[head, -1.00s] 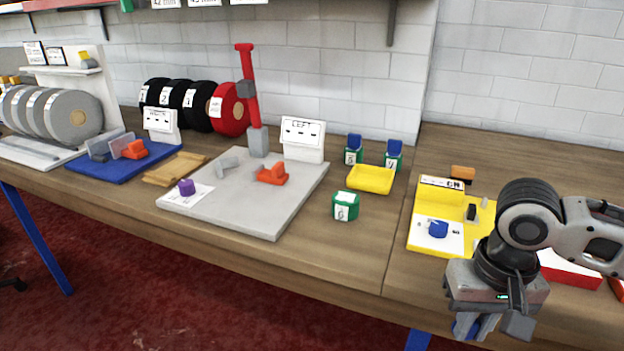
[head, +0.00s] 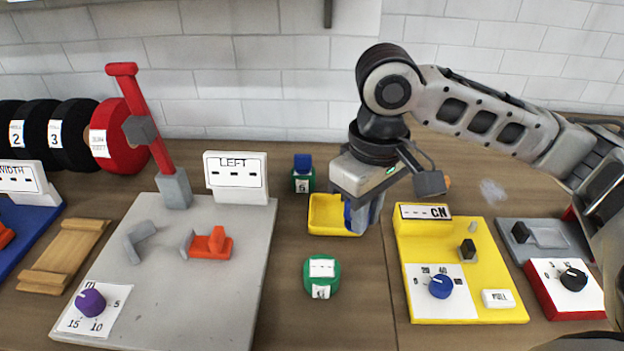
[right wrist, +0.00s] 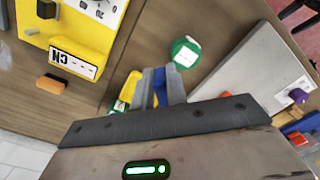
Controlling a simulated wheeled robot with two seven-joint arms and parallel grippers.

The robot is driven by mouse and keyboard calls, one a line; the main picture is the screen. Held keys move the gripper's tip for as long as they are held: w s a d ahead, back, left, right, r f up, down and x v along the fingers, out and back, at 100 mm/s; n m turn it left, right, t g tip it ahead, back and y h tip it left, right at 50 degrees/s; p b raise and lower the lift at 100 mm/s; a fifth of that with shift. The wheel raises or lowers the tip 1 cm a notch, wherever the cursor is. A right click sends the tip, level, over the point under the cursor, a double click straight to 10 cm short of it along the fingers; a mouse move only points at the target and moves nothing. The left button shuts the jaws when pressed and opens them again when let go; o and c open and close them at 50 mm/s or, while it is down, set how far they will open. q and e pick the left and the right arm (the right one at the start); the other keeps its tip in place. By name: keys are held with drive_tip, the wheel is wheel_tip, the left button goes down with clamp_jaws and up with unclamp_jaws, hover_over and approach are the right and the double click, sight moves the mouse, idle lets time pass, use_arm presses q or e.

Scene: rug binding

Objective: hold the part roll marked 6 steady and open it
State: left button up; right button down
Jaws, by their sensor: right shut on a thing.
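A green part roll (head: 322,279) with a white top and a white label stands upright on the table right of the grey board. Its mark looks like 6 but is hard to read; it also shows in the right wrist view (right wrist: 185,52). Another green roll (head: 303,183) with a blue top stands behind it. My right gripper (head: 362,222) is in the air over the yellow tray's right side, behind and right of the front roll. It is shut on a blue piece (right wrist: 160,86), apart from that roll. My left gripper is out of view.
A yellow tray (head: 326,216) lies behind the front roll. A grey board (head: 190,300) with a red lever (head: 140,115) and orange clamp (head: 208,243) is to the left. A yellow dial unit (head: 470,310) is to the right. Bare table surrounds the front roll.

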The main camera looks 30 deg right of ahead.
drive_tip(key=w+d+f, duration=0.3)
drive_tip(key=w, duration=0.4)
hover_over(341, 221)
drive_tip(key=f, duration=0.3)
drive_tip(key=s+f, duration=0.1)
drive_tip(key=f, duration=0.1)
drive_tip(key=shift+a+f, duration=0.15)
drive_tip(key=shift+f, duration=0.05)
drive_tip(key=shift+w+f, duration=0.45)
drive_tip(key=shift+f, duration=0.05)
wheel_tip(341, 221, down, 2)
drive_tip(key=shift+f+p, duration=0.15)
drive_tip(key=shift+p, duration=0.3)
drive_tip(key=shift+f, duration=0.35)
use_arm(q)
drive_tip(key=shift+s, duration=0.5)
use_arm(e)
drive_tip(key=shift+w+f, duration=0.1)
drive_tip(key=shift+f, duration=0.1)
drive_tip(key=c, duration=1.4)
unclamp_jaws()
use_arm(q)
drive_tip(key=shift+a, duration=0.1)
